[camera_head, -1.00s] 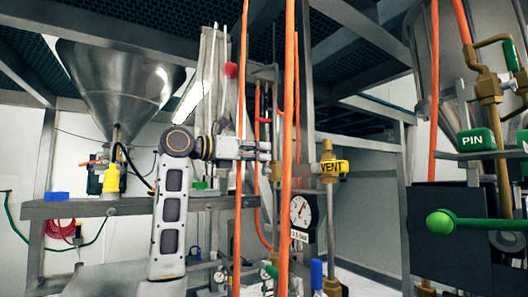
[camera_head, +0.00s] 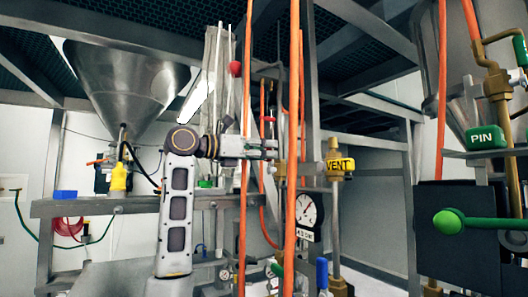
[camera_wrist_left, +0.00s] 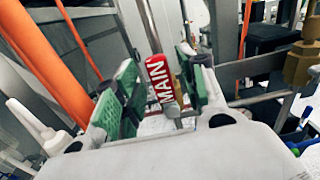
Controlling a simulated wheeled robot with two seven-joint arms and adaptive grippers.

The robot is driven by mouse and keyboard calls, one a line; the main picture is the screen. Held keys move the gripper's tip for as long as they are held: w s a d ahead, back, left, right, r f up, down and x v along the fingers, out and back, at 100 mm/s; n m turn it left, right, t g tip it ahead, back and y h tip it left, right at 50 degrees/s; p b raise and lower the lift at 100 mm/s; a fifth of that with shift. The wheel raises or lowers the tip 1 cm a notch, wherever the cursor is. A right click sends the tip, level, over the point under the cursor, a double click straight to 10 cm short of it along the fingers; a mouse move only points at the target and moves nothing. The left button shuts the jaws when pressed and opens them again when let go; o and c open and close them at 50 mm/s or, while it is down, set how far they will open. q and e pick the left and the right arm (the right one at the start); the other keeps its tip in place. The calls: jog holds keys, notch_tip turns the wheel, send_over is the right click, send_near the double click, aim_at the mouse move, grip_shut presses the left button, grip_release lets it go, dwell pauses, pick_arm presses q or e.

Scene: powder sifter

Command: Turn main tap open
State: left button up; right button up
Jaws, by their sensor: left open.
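The main tap's red handle (camera_wrist_left: 160,82), with MAIN in white letters, shows in the left wrist view. It stands tilted between the two green-padded fingers of my left gripper (camera_wrist_left: 155,88). The fingers are apart, one on each side of the handle, and I cannot tell whether either touches it. In the head view my left gripper (camera_head: 268,149) reaches in from the left among the orange hoses. The handle's label cannot be made out there, and the valve body is mostly hidden. My right gripper is not in view.
Vertical orange hoses (camera_head: 291,200) run close to my left gripper. To its right are a yellow VENT tag (camera_head: 340,167) and a round gauge (camera_head: 307,208). A green PIN handle (camera_head: 485,138) and a green lever (camera_head: 447,222) are at the far right. A steel hopper (camera_head: 125,80) hangs left.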

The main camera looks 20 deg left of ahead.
pick_arm(q)
jog(key=shift+s, duration=0.1)
jog(key=v, duration=1.2)
dwell(0.6)
